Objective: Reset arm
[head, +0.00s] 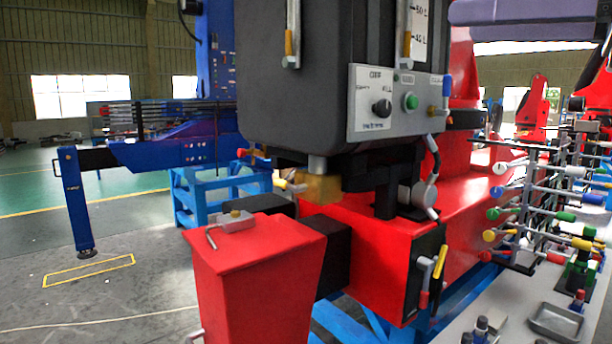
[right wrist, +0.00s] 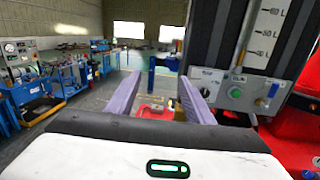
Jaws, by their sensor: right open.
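My right gripper (right wrist: 160,88) shows in the right wrist view as two purple fingers spread apart with nothing between them. A purple-grey part of mine (head: 525,14) crosses the top right of the head view. The dark tank (head: 315,75) of the red crane stand is in the middle of the head view. Its grey control panel (head: 397,103) carries a black knob, a green button and a yellow-and-blue fitting. The panel also shows right of the fingers in the right wrist view (right wrist: 232,91). The fingers appear apart from the tank and panel. My left gripper is not in view.
A red box (head: 257,275) with a metal handle stands front left. A rack of coloured levers (head: 540,210) and a grey tray (head: 556,322) are at right. A blue outrigger (head: 75,200) stands at left. Open floor (head: 120,300) lies beyond. Blue workbenches (right wrist: 50,85) are left in the wrist view.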

